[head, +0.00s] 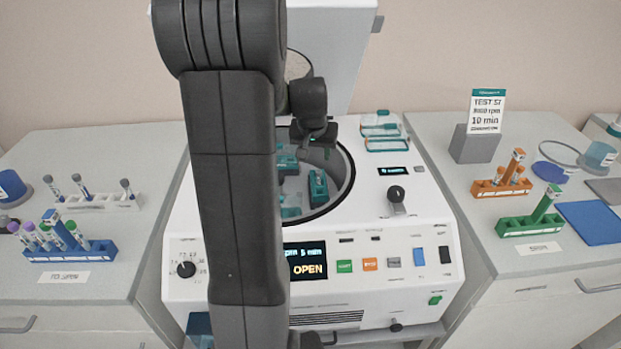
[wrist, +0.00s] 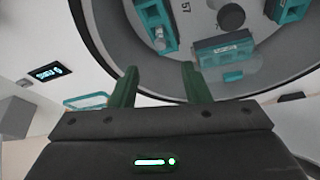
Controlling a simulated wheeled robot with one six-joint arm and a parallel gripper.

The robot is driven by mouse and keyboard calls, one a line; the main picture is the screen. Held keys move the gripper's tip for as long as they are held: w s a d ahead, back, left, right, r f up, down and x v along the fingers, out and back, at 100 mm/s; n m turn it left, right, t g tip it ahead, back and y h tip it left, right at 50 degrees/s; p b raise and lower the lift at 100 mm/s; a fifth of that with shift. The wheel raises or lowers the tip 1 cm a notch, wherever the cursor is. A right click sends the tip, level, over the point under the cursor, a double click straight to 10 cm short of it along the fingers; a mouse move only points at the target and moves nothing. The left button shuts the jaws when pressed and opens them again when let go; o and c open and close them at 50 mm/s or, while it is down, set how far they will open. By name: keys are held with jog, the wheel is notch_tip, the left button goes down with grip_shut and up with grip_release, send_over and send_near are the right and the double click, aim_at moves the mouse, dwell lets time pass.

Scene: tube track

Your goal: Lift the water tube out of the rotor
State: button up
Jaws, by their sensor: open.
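The rotor (wrist: 200,20) sits in the open centrifuge bowl, with several teal buckets around a dark hub (wrist: 231,16). In the head view a teal bucket (head: 318,187) shows at the right of the bowl, and my arm hides the bowl's left part. I cannot make out the water tube in either view. My gripper (wrist: 159,75) is open, with two green fingers apart and nothing between them. In the head view my gripper (head: 315,135) is over the back part of the bowl. In the wrist view the fingertips overlap the bowl's rim.
The centrifuge (head: 370,225) has its lid (head: 335,50) raised behind the bowl; its display reads OPEN. Teal-trimmed clear covers (head: 383,130) lie at its back right. A blue rack (head: 55,250) and white rack (head: 95,201) stand left; orange (head: 500,188) and green (head: 530,225) racks stand right.

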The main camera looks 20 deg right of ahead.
aim_at(319, 173)
jog(key=shift+p+x, duration=1.05)
jog(key=shift+x, duration=5.5)
jog(key=shift+w+d+r, duration=0.1)
jog(key=shift+d, duration=0.05)
jog(key=c, duration=0.8)
